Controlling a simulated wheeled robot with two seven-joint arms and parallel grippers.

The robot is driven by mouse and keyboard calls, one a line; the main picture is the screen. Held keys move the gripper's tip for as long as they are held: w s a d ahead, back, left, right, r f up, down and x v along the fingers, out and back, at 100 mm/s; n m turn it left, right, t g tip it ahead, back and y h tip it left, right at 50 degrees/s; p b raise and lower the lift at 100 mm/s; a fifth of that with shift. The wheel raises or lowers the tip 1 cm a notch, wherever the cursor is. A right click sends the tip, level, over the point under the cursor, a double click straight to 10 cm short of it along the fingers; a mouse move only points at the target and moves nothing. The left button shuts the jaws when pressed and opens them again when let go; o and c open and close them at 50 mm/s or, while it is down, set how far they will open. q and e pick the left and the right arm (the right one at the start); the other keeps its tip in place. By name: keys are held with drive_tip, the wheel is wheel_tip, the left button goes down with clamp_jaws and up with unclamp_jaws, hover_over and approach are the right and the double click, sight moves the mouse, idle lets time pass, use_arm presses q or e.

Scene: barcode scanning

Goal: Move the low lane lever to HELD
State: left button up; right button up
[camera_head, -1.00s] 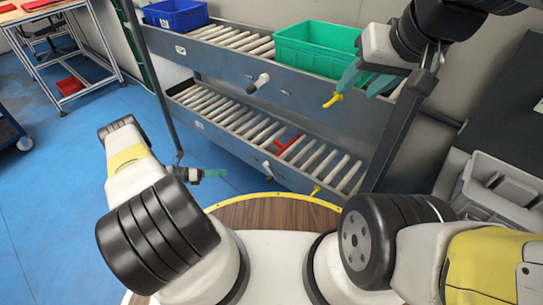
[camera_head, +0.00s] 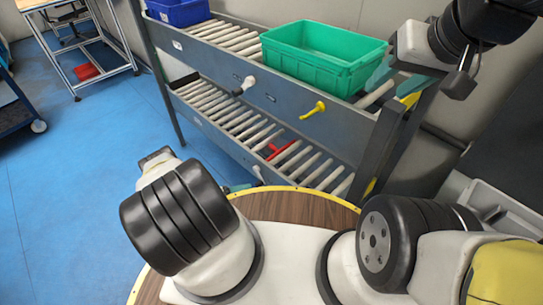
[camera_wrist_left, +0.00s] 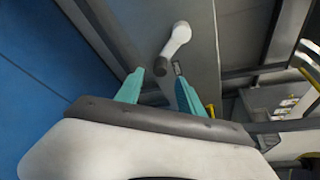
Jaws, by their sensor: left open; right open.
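The low lane of the roller rack (camera_head: 212,118) carries a white-handled lever (camera_head: 257,172) on its front rail. The left wrist view shows a white lever with a dark end (camera_wrist_left: 176,42), pointing down toward the gap between the fingers and a little beyond the tips. My left gripper (camera_head: 237,188) is open, low in front of this rail and partly hidden by my arm; its teal fingers also show in the left wrist view (camera_wrist_left: 158,82). My right gripper (camera_head: 385,78) is open at the upper lane's right end, partly hidden by the green bin. Lever label text is unreadable.
The upper lane has a white lever (camera_head: 244,86), a yellow lever (camera_head: 313,109), a green bin (camera_head: 325,55) and a blue bin (camera_head: 180,12). A red bar (camera_head: 281,152) lies across the low rollers. A round wooden top (camera_head: 290,208) is in front.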

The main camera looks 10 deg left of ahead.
sight(256, 185)
use_arm(q)
drive_tip(key=x, duration=0.7)
drive_tip(key=shift+w+d, duration=0.2)
drive_tip(key=shift+d, duration=0.2)
clamp_jaws()
idle(1.0)
